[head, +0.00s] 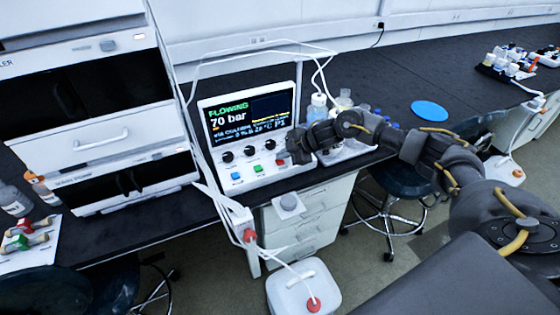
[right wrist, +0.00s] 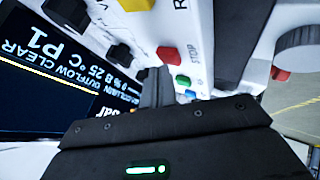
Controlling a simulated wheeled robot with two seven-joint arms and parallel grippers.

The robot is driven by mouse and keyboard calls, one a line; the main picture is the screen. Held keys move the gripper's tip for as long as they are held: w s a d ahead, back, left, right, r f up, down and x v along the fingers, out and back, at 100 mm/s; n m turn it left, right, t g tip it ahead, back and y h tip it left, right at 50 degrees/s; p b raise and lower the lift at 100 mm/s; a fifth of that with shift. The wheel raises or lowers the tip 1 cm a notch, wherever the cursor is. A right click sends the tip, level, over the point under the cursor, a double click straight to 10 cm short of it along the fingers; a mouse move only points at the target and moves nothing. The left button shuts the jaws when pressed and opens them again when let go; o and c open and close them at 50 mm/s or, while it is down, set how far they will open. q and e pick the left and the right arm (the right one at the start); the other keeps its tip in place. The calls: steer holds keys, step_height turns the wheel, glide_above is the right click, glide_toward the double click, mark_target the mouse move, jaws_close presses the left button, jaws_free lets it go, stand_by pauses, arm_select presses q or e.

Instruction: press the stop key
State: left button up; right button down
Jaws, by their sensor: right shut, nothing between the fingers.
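My right gripper (head: 294,154) is shut and empty, close to the right end of the key row. In the right wrist view its closed fingers (right wrist: 157,78) point toward the panel near the red key; I cannot tell whether they touch it. The screen (head: 248,117) reads FLOWING, 70 bar. My left gripper is not in view.
A green key (head: 258,169) and a blue key (head: 236,176) sit left of the red one, with black knobs (head: 228,156) above. Bottles (head: 317,108) stand right of the unit. White tubes hang at its left. A blue disc (head: 429,111) lies on the dark bench.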

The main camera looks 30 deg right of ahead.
mark_target(283, 161)
steer(key=shift+f, duration=0.55)
stand_by(0.6)
steer(key=shift+r, duration=0.1)
steer(key=shift+r+p, duration=0.7)
steer(key=shift+r, duration=0.15)
steer(key=shift+r, duration=0.1)
step_height(283, 161, up, 5)
steer(key=p, duration=0.4)
steer(key=shift+p, duration=0.4)
stand_by(0.4)
